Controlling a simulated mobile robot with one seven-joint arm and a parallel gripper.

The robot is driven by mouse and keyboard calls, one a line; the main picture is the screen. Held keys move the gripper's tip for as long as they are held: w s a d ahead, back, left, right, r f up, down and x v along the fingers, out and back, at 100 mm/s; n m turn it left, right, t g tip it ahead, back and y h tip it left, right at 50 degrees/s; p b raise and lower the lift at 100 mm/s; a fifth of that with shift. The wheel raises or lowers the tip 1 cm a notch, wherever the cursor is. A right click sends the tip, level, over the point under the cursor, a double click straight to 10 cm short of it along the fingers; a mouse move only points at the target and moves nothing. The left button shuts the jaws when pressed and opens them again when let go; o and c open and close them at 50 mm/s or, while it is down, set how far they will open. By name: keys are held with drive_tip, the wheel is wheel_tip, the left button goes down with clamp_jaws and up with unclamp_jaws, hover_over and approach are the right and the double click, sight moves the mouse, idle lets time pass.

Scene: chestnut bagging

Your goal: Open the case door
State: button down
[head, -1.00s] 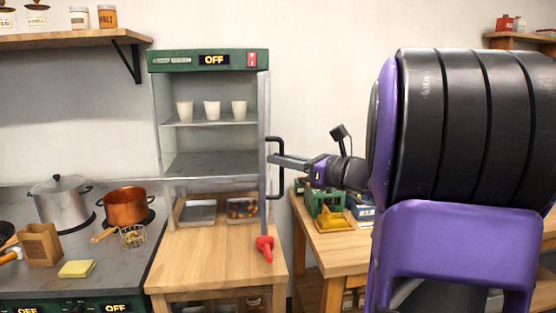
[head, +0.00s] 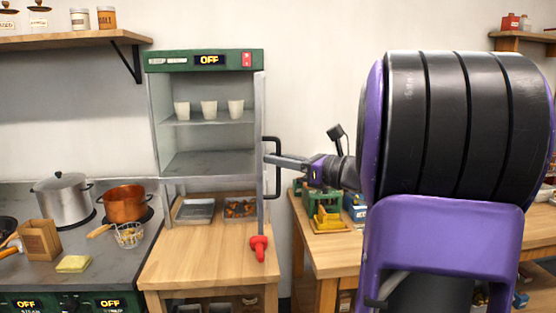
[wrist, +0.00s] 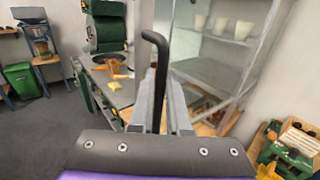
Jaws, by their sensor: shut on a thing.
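My gripper (head: 272,160) is shut on this handle, coming from the right. In the wrist view my gripper's fingers (wrist: 160,105) are around the handle, and their exact contact is partly hidden.
A wooden table (head: 205,255) stands under the case, with a red object (head: 259,248) at its right. A second table (head: 335,255) with small green and yellow items is to the right. The stove with a steel pot (head: 62,200) and copper pot (head: 124,198) is left.

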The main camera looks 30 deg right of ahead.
drive_tip(key=shift+r, duration=0.1)
drive_tip(key=c, duration=0.9)
unclamp_jaws()
drive_tip(key=v, duration=1.7)
drive_tip(key=shift+s, duration=0.2)
